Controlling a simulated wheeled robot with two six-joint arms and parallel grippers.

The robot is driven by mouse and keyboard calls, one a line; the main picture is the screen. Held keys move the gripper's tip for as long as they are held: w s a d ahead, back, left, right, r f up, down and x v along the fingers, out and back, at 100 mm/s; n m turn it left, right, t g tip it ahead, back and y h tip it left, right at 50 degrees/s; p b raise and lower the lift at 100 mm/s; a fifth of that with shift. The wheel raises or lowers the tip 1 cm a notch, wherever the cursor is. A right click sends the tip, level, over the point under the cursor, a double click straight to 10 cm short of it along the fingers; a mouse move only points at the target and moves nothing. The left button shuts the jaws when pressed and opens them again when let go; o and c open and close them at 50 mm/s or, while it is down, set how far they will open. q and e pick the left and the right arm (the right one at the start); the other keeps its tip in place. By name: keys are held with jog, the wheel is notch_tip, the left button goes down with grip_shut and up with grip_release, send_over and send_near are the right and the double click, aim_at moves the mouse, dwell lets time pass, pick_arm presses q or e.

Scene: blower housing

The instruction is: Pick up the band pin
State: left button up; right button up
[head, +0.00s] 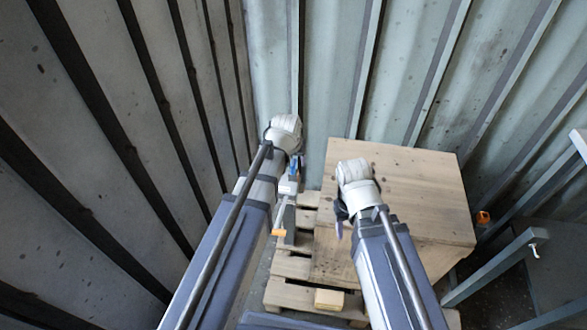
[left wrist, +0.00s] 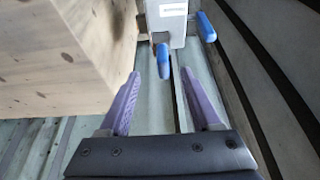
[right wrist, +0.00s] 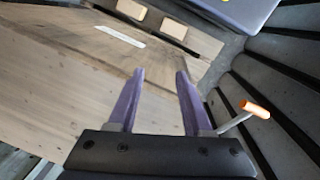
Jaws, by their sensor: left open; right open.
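I cannot tell for certain which part is the band pin. A thin metal rod with an orange grip (head: 278,233) hangs below a pale box (head: 288,187) beside my left arm; the orange grip also shows in the right wrist view (right wrist: 256,109), right of the fingers. The left wrist view shows a pale labelled box (left wrist: 166,22) with a blue handle (left wrist: 163,60) between the fingertips and another blue handle (left wrist: 206,27) to the right. My left gripper (left wrist: 160,74) is open and empty.
A large wooden crate (head: 420,190) stands behind and right of my right gripper, on a pallet (head: 290,268). Corrugated metal walls (head: 110,120) close in at the left and back. A grey metal frame (head: 500,262) and another orange item (head: 483,217) are at the right.

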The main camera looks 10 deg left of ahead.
aim_at(293, 164)
pick_arm(q)
jog(key=shift+a+b+x, duration=0.2)
jog(key=shift+b+x, duration=2.85)
jog(key=shift+x, duration=0.65)
jog(key=shift+r, duration=0.1)
jog(key=shift+c, duration=0.3)
grip_shut()
